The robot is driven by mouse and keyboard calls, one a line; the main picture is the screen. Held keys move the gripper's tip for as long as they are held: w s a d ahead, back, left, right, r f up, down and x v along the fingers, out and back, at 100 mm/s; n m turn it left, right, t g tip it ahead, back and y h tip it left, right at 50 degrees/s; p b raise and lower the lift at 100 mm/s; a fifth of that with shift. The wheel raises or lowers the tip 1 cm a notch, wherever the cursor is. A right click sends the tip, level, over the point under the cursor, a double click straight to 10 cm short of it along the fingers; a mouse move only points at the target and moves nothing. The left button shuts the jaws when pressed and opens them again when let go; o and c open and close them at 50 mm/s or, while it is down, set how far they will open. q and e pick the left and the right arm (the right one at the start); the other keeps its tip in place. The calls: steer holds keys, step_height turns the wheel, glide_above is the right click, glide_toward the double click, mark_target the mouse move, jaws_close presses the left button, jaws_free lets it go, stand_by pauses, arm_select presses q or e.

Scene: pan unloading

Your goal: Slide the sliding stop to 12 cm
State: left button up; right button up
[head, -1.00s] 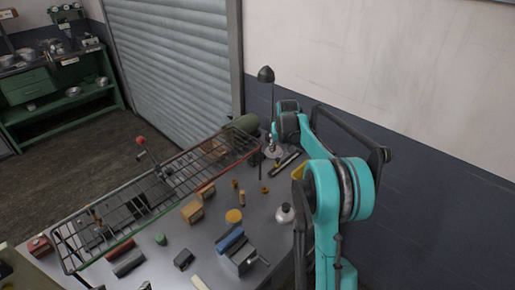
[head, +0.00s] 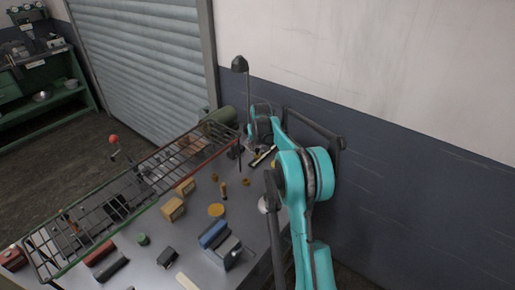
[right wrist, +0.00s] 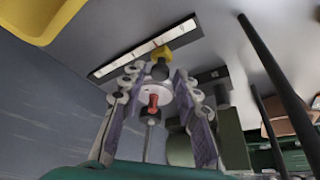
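A black rail with a pale marked scale (right wrist: 150,45) lies on the grey table at the top of the right wrist view. It shows small behind my right arm in the head view (head: 262,157). A small yellow piece (right wrist: 161,52), apparently the sliding stop, sits at the scale with a dark part below it. Its exact reading is too small to tell. My right gripper (right wrist: 155,80) is open, its fingers spread on either side of the view, pointing toward the stop; contact cannot be told. My left gripper is not in view.
A wire rack (head: 130,190) runs along the table's far side. A yellow bin (right wrist: 35,18) is near the rail. A lamp (head: 240,65) stands behind. Wooden blocks (head: 173,209), a blue-topped vise (head: 215,235) and an orange disc (head: 216,210) stand on the table.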

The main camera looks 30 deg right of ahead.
jaws_close()
steer(key=w+d, duration=0.1)
steer(key=d, duration=0.1)
steer(key=w+d+p, duration=0.1)
steer(key=d, duration=0.1)
steer(key=d+p, duration=0.1)
steer(key=d, duration=0.1)
steer(key=shift+w+d, duration=0.35)
steer(key=shift+w, duration=0.05)
steer(key=shift+w+d, duration=0.2)
steer(key=shift+d, duration=0.2)
steer(key=o, duration=0.5)
jaws_free()
